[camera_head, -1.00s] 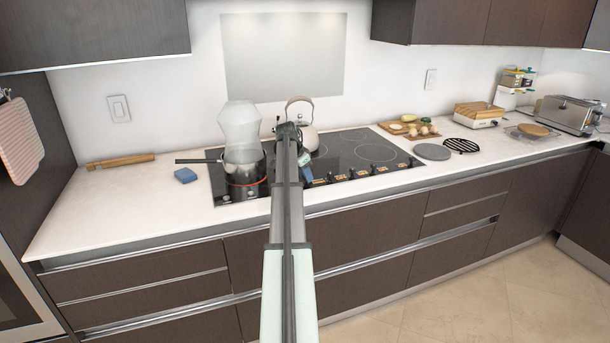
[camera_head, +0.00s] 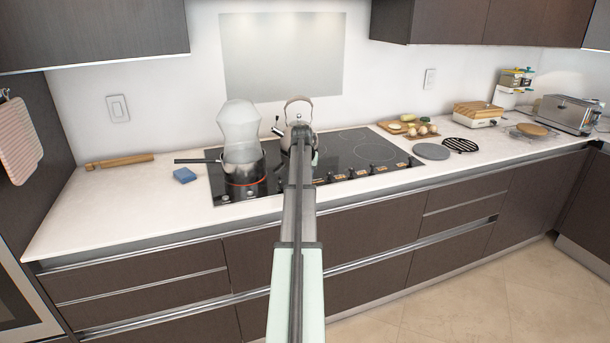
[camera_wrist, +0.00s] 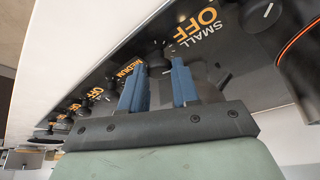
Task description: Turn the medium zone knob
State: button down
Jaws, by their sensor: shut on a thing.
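In the wrist view, my gripper (camera_wrist: 158,72) has its two blue fingers on either side of a black knob (camera_wrist: 155,57) on the cooktop's front strip and is shut on it. An orange MEDIUM label (camera_wrist: 126,68) is just left of this knob, partly hidden by the left finger. A SMALL OFF label (camera_wrist: 200,28) is on its right, with another black knob (camera_wrist: 259,13) beyond it. In the head view, my arm hides the gripper and the held knob. The black cooktop (camera_head: 352,140) shows behind the arm.
A pot (camera_head: 243,163) sits on the cooktop's left burner, with translucent steam above it. A kettle (camera_head: 297,118) stands behind my arm. A blue sponge (camera_head: 185,175) lies on the counter (camera_head: 110,198) at left. Several more knobs (camera_wrist: 72,106) line the strip at left.

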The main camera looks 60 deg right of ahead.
jog(key=n, duration=0.2)
jog(key=n+t+y, duration=0.1)
jog(key=n, duration=0.2)
jog(key=n+t, duration=0.1)
jog(key=n, duration=0.1)
jog(key=shift+s+d, duration=0.25)
jog(key=n+y, duration=0.1)
jog(key=n, duration=0.1)
jog(key=n+t+y, duration=0.1)
jog(key=n, duration=0.1)
jog(key=shift+d+n, duration=0.15)
jog(key=shift+n, duration=0.25)
jog(key=shift+n+y, duration=0.6)
jog(key=shift+n, duration=0.9)
jog(key=c, duration=0.8)
grip_release()
jog(key=shift+c, duration=0.2)
jog(key=v, duration=1.4)
jog(key=shift+s, duration=0.2)
